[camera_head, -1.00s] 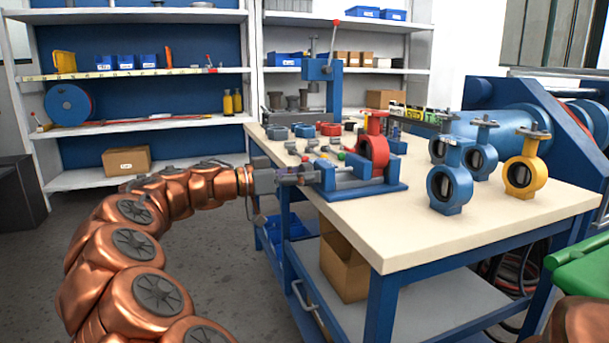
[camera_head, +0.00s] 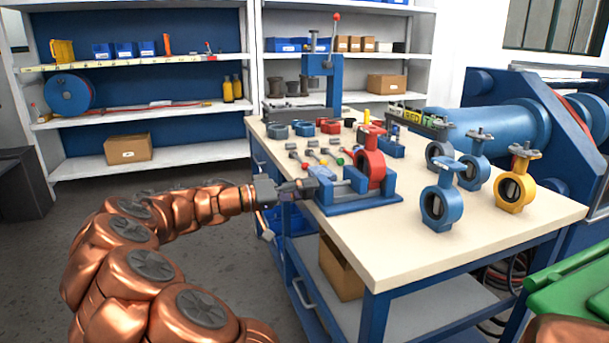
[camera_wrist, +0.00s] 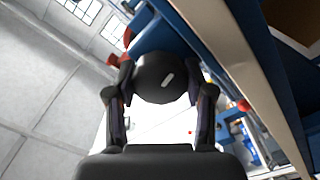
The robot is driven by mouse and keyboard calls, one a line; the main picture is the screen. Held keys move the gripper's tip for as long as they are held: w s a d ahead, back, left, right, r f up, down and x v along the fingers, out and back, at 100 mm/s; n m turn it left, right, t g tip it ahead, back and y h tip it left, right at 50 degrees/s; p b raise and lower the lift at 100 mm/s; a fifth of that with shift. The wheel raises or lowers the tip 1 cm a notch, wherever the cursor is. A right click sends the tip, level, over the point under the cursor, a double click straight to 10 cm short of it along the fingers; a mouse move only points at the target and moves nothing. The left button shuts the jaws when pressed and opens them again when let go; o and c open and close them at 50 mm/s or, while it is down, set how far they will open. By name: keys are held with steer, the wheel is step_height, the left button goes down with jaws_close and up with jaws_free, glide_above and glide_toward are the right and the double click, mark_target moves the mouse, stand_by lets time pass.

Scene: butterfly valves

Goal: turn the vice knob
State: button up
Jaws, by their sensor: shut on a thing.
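The blue vice (camera_head: 350,201) sits at the left edge of the workbench with a red butterfly valve (camera_head: 375,168) in it. My gripper (camera_head: 303,187) is at the vice's left end, just past the bench edge. In the wrist view a dark round knob (camera_wrist: 162,76) with a pale mark on its face fills the space between my two fingers. My gripper is shut on this knob, one finger on each side. In the head view the knob is mostly hidden by the fingers.
Blue valves (camera_head: 441,203) and a yellow valve (camera_head: 515,188) stand on the right of the bench (camera_head: 460,240). Small tools and parts lie behind the vice, near a blue press (camera_head: 322,80). Shelves (camera_head: 150,178) stand behind. Open floor lies left of the bench.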

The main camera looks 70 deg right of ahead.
steer(key=n+p, duration=0.3)
steer(key=p, duration=0.1)
steer(key=shift+r+n, duration=0.3)
steer(key=shift+n, duration=0.1)
steer(key=n+p, duration=0.4)
steer(key=p, duration=0.2)
steer(key=n+p, duration=0.4)
steer(key=shift+f, duration=0.1)
steer(key=n+p, duration=0.3)
steer(key=p, duration=0.1)
steer(key=shift+n, duration=0.3)
steer(key=n+p, duration=0.3)
steer(key=p, duration=0.1)
steer(key=shift+n, duration=0.4)
steer(key=n+p, duration=0.4)
steer(key=shift+f, duration=0.1)
steer(key=n+p, duration=0.3)
steer(key=n, duration=0.1)
steer(key=shift+s+n+p, duration=0.1)
steer(key=shift+n+p, duration=0.2)
steer(key=shift+f+n+p, duration=0.2)
steer(key=shift+n+p, duration=0.6)
steer(key=shift+n, duration=0.5)
